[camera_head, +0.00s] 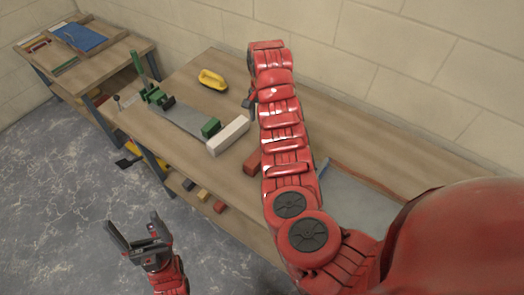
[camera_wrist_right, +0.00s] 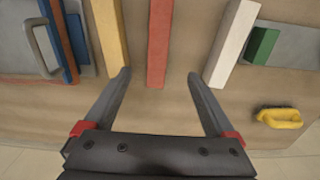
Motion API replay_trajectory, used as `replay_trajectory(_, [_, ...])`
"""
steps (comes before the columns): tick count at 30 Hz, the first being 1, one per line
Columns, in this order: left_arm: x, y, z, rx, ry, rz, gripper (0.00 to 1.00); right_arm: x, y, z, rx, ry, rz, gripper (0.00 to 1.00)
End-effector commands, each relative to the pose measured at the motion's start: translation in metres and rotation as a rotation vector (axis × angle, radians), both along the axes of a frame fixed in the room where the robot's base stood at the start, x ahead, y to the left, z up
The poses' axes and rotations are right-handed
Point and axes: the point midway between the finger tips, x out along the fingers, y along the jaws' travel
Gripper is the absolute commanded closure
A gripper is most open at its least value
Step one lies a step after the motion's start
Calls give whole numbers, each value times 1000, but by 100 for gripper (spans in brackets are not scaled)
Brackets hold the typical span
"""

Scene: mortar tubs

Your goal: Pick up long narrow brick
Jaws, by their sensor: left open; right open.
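A long narrow red brick (camera_wrist_right: 158,42) lies on the bench in the right wrist view, its near end between and just beyond my right fingertips. In the head view the red brick (camera_head: 253,162) shows only in part beside my right arm, which hides the rest. My right gripper (camera_wrist_right: 158,76) is open and empty, with a finger on either side of the brick's line. I cannot tell its height above the bench. My left gripper (camera_head: 132,224) is open and empty, over the floor in front of the bench.
A white block (camera_wrist_right: 232,42) lies right of the red brick and a tan bar (camera_wrist_right: 110,36) left of it. A yellow-handled tool (camera_head: 212,79) and green clamp pieces (camera_head: 210,127) are on the bench (camera_head: 190,72). A blue-and-orange tool (camera_wrist_right: 62,38) lies at far left.

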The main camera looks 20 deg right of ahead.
Motion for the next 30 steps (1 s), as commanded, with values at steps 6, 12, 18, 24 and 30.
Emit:
replay_trajectory(6, [0, 0, 16, 0, 0, 0, 10, -1, 0, -37, 0, 5, 0, 10])
replay_trajectory(12, [0, 0, 31, 0, 0, 0, 10, -1, 0, -74, 0, 0, 0, 10])
replay_trajectory(18, [0, 0, 34, 0, 0, 0, 10, 0, -1, -96, 0, -3, -1, 10])
replay_trajectory(24, [0, 0, 37, 0, 0, 0, 10, 0, -1, -105, -1, -3, 1, 10])
replay_trajectory(30, [0, 0, 45, 0, 0, 0, 10, -4, -4, -125, 1, 1, -2, 10])
